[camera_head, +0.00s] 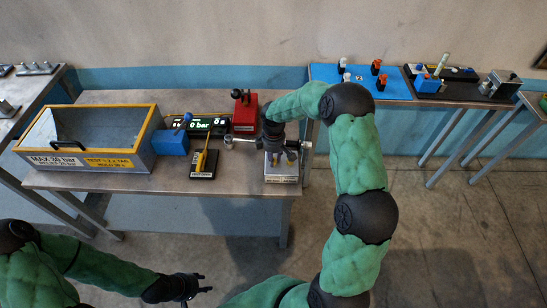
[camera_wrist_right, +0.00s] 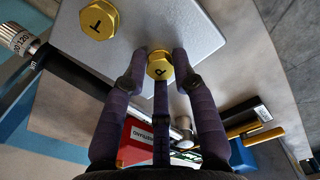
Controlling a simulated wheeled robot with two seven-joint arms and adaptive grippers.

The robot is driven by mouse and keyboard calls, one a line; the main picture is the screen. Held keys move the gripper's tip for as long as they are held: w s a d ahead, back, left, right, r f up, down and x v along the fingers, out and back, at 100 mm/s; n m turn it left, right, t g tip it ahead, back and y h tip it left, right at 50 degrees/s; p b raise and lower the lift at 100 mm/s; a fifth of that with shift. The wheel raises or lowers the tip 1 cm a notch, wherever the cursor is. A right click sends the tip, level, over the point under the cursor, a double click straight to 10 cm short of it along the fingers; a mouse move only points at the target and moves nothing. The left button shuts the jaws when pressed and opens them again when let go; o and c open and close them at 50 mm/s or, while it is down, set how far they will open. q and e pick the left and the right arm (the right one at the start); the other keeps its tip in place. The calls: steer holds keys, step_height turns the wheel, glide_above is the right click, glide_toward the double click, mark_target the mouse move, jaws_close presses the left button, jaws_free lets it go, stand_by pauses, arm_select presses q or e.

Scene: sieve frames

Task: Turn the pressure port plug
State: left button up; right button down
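The pressure port plug is a brass hex head marked P (camera_wrist_right: 160,66) on a light grey block (camera_wrist_right: 190,28) in the right wrist view. A second brass plug marked T (camera_wrist_right: 99,19) is on the same block. My right gripper (camera_wrist_right: 161,62) has its fingers around plug P, one on each side and one below. I cannot tell whether they press on it. In the head view my right gripper (camera_head: 281,150) reaches down over the block (camera_head: 281,174) and hides both plugs. My left gripper (camera_head: 192,286) is open and empty, low in front of the bench.
A grey-yellow bin (camera_head: 150,130) stands left on the bench (camera_head: 130,184). Near the block are a red box (camera_head: 245,114), a bar readout (camera_head: 214,124), a blue box (camera_head: 171,143) and a yellow lever (camera_head: 202,160). A marked silver knob (camera_wrist_right: 17,38) lies near the block.

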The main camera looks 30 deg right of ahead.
steer(key=shift+m, duration=0.3)
steer(key=m+b, duration=0.1)
steer(key=m, duration=0.2)
steer(key=shift+f, duration=0.1)
steer(key=m+b, duration=0.1)
steer(key=m, duration=0.4)
steer(key=shift+s, duration=0.1)
steer(key=m+b, duration=0.1)
steer(key=m, duration=0.3)
steer(key=shift+a+m+b, duration=0.1)
steer(key=shift+m+b, duration=0.35)
steer(key=shift+m, duration=2.05)
steer(key=c, duration=1)
jaws_free()
